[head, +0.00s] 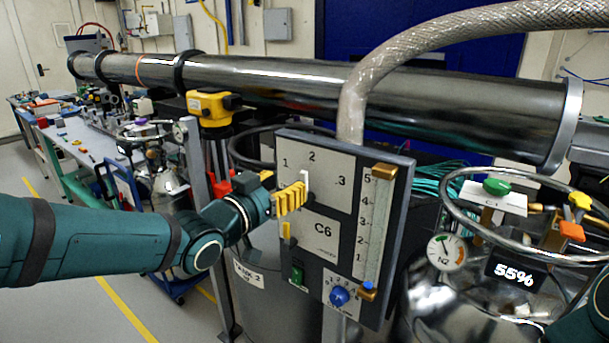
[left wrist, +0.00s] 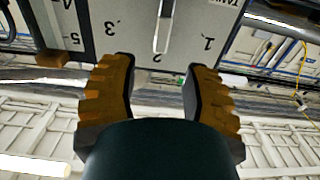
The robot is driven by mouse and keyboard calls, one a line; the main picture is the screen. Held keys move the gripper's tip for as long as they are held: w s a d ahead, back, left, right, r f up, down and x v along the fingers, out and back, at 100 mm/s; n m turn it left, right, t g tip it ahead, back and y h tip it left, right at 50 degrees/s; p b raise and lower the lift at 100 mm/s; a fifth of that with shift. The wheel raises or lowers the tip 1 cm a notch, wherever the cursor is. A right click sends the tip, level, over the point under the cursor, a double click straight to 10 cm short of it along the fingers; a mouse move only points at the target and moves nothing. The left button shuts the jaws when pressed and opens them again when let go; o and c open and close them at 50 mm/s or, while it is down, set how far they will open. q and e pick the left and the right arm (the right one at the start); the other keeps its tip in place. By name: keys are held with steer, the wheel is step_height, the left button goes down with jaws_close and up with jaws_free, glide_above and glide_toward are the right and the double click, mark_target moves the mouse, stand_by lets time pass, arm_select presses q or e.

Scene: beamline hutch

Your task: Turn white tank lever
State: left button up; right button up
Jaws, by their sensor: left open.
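The grey control panel (head: 325,222) labelled C6 faces me, with a dial marked 1, 2 and 3. Its white lever (head: 304,178) shows only in part in the head view, behind my left gripper (head: 297,198) with its yellow fingers. In the left wrist view the white lever (left wrist: 164,28) points at the 2. There the two fingers of my left gripper (left wrist: 160,70) are spread, and the lever's end lies in line with the gap between them. I see no finger touching it. My right gripper is out of view.
The panel also carries a scale with a brown slider (head: 385,171), a green switch (head: 297,274) and a blue knob (head: 339,296). A shiny tank with a ring rail (head: 452,203) and a gauge (head: 446,251) stands at right. A braided hose (head: 380,65) arches above.

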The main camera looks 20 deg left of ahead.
mark_target(302, 174)
arm_select(q)
steer(key=x, duration=0.6)
steer(key=shift+w+d, duration=0.1)
steer(key=shift+w, duration=0.15)
jaws_close()
